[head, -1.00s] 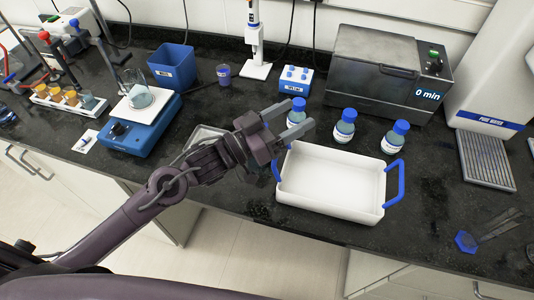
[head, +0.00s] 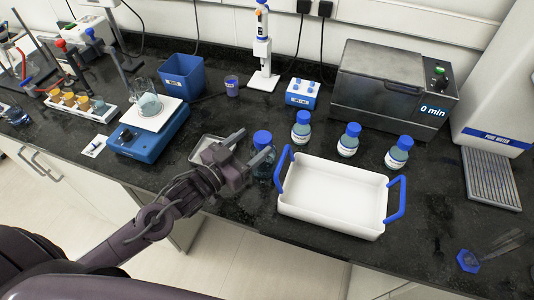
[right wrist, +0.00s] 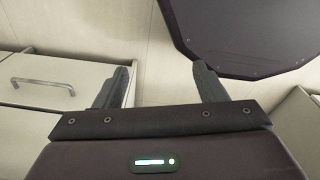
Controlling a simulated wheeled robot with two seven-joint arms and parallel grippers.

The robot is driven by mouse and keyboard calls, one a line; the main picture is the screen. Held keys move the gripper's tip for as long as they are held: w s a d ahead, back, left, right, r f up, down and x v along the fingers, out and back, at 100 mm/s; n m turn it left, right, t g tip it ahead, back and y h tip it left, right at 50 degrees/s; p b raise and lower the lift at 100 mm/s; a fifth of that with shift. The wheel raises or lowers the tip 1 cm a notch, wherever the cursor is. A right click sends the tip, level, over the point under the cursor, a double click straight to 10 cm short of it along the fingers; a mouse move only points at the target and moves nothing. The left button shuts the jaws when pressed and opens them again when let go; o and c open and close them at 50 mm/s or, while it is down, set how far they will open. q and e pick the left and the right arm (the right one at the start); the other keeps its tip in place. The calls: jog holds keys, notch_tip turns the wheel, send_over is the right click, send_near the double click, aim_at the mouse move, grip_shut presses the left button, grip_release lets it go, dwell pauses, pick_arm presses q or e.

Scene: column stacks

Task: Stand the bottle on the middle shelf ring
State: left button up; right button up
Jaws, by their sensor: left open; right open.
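A blue-capped bottle (head: 263,164) stands on the dark bench left of the white tray. My left gripper (head: 257,142) is open beside it, and one finger overlaps it in the head view; I cannot tell whether they touch. Three similar bottles stand behind the tray: one on the left (head: 301,131), one in the middle (head: 348,142) and one on the right (head: 398,155). I cannot make out a middle shelf ring. My right gripper (right wrist: 160,82) is open and empty over the floor in the right wrist view.
The white tray (head: 330,222) with blue handles sits near the bench's front edge. A grey heating bath (head: 390,85), a blue rack (head: 303,94) and a pipette stand (head: 262,80) stand behind.

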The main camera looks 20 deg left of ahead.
aim_at(269, 133)
pick_arm(q)
jog(key=shift+w+d+r+p, duration=0.3)
jog(key=shift+w+d+p, duration=0.1)
jog(key=shift+w, duration=0.1)
jog(key=p+x, duration=0.1)
jog(key=x, duration=0.2)
jog(key=shift+w+d+p, duration=0.25)
jog(key=shift+d+p, duration=0.05)
jog(key=shift+d, duration=0.05)
jog(key=shift+w+d+f, duration=0.15)
jog(key=shift+w+d, duration=0.05)
jog(key=shift+w, duration=0.15)
pick_arm(e)
jog(key=r, duration=0.1)
jog(key=s+r, duration=0.1)
jog(key=shift+a+r, duration=0.25)
jog(key=shift+r, duration=0.1)
pick_arm(q)
jog(key=shift+c, duration=0.8)
jog(key=c, duration=1.2)
grip_shut()
